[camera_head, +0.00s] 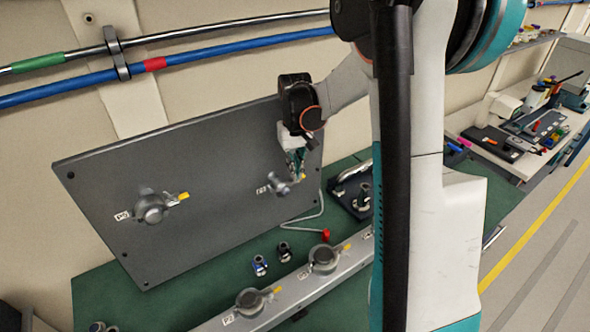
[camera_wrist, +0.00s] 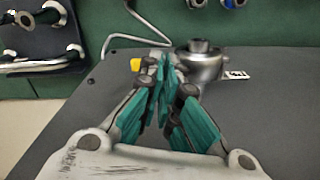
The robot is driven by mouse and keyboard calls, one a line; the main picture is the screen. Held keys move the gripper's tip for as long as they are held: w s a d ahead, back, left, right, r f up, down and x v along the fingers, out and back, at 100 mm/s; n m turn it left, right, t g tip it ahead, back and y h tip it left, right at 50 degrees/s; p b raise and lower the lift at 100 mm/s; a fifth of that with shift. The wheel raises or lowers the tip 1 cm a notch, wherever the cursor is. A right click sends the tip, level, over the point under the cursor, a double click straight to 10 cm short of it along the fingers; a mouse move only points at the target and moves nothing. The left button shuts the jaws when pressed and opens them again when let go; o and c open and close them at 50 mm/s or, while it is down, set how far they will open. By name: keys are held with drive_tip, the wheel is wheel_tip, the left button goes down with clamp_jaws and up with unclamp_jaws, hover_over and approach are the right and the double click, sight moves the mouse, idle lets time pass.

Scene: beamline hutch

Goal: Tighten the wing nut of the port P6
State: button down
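The port on the right of the grey upright panel (camera_head: 95,200) is a round metal fitting (camera_head: 279,187) with a clamp, a yellow tag and a small label (camera_head: 262,190). I cannot read the label surely. It also shows in the wrist view as a round metal body (camera_wrist: 203,62) with the yellow tag (camera_wrist: 135,64) left of it. My gripper (camera_head: 293,172) is at the tag side of this port. In the wrist view its teal fingers (camera_wrist: 161,66) are drawn nearly together between the tag and the port body, around the wing nut's place. The fingertips mostly hide the wing nut.
A similar port, P5 (camera_head: 152,208), is at the panel's left. More ports (camera_head: 325,258) sit on a lower grey rail, with loose fittings (camera_head: 260,265) on the green bench. A thin bent grey tube (camera_head: 318,212) runs beside the panel. Pipes (camera_head: 200,58) cross the wall above.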

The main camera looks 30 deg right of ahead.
drive_tip(key=m+b, duration=0.1)
drive_tip(key=m, duration=0.3)
drive_tip(key=shift+f, duration=0.1)
drive_tip(key=shift+m+b, duration=0.6)
drive_tip(key=shift+m, duration=1)
drive_tip(key=c, duration=2.1)
unclamp_jaws()
